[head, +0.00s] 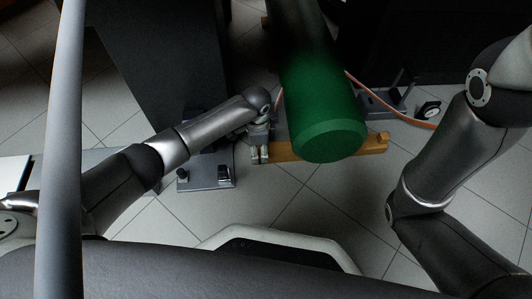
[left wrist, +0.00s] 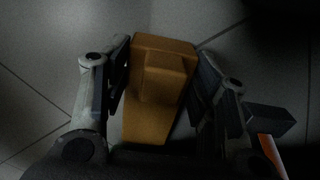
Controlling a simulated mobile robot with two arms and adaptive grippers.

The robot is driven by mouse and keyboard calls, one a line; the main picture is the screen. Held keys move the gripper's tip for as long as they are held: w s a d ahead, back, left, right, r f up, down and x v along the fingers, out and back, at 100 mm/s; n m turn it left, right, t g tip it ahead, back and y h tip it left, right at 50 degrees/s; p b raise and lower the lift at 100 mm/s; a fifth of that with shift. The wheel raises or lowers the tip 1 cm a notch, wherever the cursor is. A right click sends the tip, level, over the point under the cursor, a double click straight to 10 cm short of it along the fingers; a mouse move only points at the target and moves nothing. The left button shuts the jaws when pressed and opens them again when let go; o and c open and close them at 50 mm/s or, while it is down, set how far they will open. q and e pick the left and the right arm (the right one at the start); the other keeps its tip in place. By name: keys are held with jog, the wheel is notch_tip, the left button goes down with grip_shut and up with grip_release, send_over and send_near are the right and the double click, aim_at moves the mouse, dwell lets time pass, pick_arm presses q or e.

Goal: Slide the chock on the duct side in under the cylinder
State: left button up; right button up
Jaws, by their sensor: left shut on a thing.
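The green cylinder (head: 325,115) lies lengthwise in the upper middle of the head view, with its round end towards me. An orange-yellow chock (left wrist: 158,85) with a raised step shows between the fingers of my left gripper (left wrist: 160,75) in the left wrist view. In the head view my left gripper (head: 260,153) is low, just left of the cylinder's near end, shut on the chock. Orange-yellow wood (head: 290,152) shows left of the cylinder, and more wood (head: 375,144) shows on its right. The part beneath the cylinder is hidden. My right gripper is out of view.
A grey plate with small fittings (head: 207,172) lies left of my left gripper. An orange cable or hose (head: 405,117) runs on the right, near a small dark device (head: 429,110). A dark panel (head: 160,60) stands at upper left. Tiled floor is clear in front.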

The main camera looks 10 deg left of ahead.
pick_arm(q)
jog(key=shift+w+d, duration=0.15)
jog(key=shift+d, duration=0.25)
jog(key=o, duration=1.3)
notch_tip(320, 180, up, 12)
